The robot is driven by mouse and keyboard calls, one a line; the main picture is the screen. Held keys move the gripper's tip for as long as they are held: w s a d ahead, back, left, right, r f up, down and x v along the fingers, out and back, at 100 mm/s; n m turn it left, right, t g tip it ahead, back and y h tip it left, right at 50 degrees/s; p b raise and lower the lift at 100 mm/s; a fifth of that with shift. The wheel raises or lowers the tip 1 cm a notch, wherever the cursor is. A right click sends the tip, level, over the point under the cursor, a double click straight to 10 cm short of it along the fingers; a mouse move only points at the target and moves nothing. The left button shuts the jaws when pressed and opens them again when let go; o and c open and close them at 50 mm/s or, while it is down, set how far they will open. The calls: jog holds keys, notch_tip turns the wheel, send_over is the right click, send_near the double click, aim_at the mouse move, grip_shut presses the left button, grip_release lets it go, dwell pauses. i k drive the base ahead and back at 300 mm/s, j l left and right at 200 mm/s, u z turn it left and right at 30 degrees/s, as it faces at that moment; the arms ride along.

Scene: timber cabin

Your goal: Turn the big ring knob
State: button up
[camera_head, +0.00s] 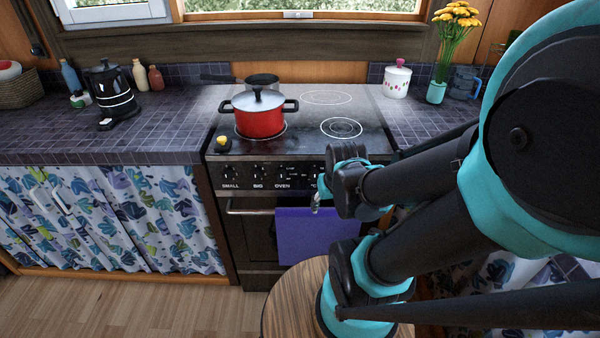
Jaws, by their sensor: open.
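The stove (352,103) stands in the middle with a row of dark knobs on its front panel. The big ring knob (258,173) has the label BIG under it, between the small knob (230,174) and the oven knob (281,173). Further knobs to the right are partly hidden by my arm. My gripper (316,203) is in front of the panel, to the right of the big ring knob and lower in the picture, apart from it. It is open, and its fingers look small and partly hidden.
A red pot (260,121) with a lid and a dark pan (262,79) stand on the hob. A purple towel (312,238) hangs from the oven handle (248,206). A round wooden stool (289,305) is below my arm. The space in front of the left knobs is clear.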

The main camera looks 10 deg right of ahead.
aim_at(256, 174)
jog(key=k+z, duration=0.25)
jog(key=k, duration=0.2)
jog(key=k+l+z, duration=0.25)
jog(key=k, duration=0.15)
jog(key=k+l+z, duration=0.15)
jog(key=k+z, duration=0.15)
jog(key=k, duration=0.15)
